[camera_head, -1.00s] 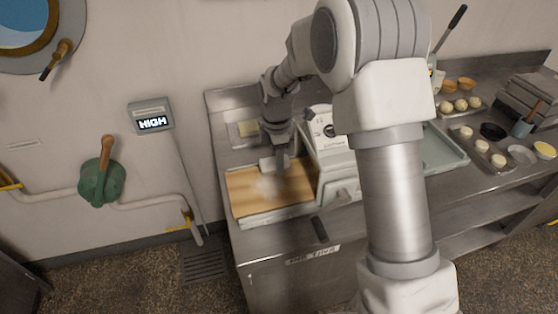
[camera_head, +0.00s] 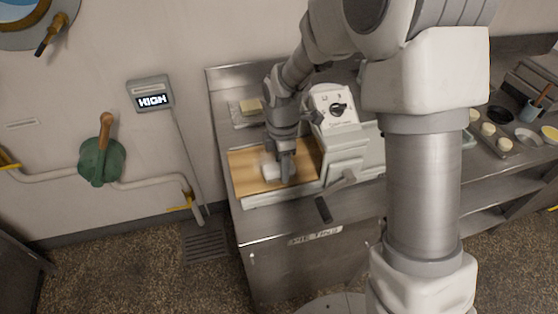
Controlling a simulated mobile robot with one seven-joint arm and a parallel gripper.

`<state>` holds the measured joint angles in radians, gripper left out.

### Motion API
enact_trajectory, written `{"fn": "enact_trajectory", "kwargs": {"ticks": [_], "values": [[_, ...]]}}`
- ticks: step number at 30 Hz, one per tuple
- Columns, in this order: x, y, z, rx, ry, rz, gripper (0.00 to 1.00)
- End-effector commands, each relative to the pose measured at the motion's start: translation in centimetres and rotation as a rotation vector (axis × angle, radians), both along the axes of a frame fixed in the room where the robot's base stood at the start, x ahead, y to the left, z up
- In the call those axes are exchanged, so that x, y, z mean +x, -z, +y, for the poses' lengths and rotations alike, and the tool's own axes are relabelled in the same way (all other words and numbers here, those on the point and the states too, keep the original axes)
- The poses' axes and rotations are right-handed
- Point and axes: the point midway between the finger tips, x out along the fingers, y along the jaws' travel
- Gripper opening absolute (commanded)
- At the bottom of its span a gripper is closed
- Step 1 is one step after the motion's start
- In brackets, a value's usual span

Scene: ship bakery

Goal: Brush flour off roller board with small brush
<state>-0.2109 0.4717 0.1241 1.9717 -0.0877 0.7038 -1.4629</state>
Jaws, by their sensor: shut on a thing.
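The roller board (camera_head: 245,182) is a light wooden board on the left side of the white dough roller machine (camera_head: 345,140), on the steel counter. My gripper (camera_head: 279,172) points down over the middle of the board, low and close to its surface. It is shut on a small, pale thing, likely the brush (camera_head: 268,170), which is mostly hidden by the fingers and blurred. Whether it touches the board I cannot tell. A faint whitish patch, likely flour, shows beside the brush; much of the board around it looks bare.
The machine's crank handle (camera_head: 323,208) sticks out at the front. Dough balls (camera_head: 488,129) and bowls stand on the right of the counter. My arm hides the counter's middle.

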Motion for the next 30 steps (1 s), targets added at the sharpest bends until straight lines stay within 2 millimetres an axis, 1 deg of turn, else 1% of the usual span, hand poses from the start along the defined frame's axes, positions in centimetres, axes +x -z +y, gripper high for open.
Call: {"fn": "enact_trajectory", "kwargs": {"ticks": [3,7,16,20,30], "values": [[-0.6,0.0,-0.2,0.0,0.0,-0.001,0.0],[-0.7,0.1,-0.1,0.0,-0.001,-0.001,0.0],[-1.1,0.3,1.4,0.0,0.0,-0.001,0.0],[-0.3,0.4,1.6,0.0,0.001,0.0,0.0],[2.4,0.6,2.3,0.0,0.001,-0.001,0.0]]}}
